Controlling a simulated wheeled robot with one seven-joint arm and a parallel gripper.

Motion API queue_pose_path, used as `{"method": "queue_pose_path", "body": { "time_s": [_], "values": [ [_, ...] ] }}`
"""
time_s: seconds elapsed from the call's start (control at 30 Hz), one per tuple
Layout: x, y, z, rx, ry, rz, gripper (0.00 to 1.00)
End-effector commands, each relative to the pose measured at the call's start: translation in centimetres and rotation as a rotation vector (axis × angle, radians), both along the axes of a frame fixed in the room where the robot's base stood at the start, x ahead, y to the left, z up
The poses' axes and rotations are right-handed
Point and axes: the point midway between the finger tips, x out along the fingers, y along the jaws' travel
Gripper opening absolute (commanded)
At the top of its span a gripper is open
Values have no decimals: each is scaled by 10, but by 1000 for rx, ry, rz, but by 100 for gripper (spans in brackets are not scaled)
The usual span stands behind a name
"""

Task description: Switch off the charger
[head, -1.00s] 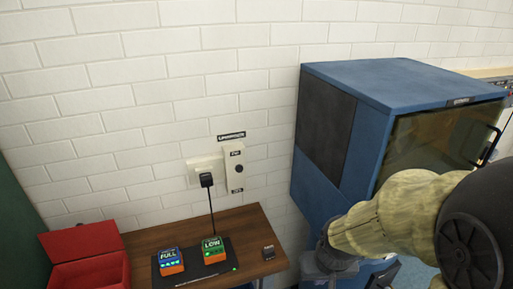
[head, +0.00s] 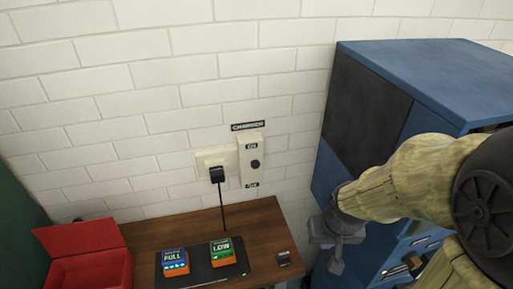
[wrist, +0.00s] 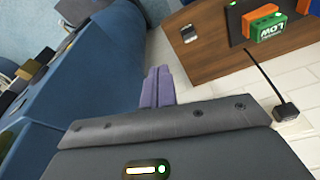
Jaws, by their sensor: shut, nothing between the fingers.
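The pad holds a "FULL" battery (head: 173,262) and a "LOW" battery (head: 222,252). My gripper (head: 337,265) is right of and below the switch, apart from it. Its fingers (wrist: 157,88) are together and empty in the wrist view.
The wooden table (head: 140,236) stands against the white brick wall. A red open box (head: 88,258) is on its left, and a small dark item (head: 284,259) on its right. A blue cabinet (head: 400,75) stands close behind my arm. The wall before the switch is clear.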

Motion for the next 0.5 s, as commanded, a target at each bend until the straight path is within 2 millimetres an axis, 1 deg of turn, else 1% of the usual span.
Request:
{"method": "queue_pose_path", "body": {
  "time_s": [0.27,0.37,0.47,0.5],
  "values": [
    [3,1,1,1,-2,1,0],
    [15,4,8,2,-8,8,0],
    [41,13,20,8,-19,24,0],
    [54,17,26,12,-24,32,0]
  ]
}}
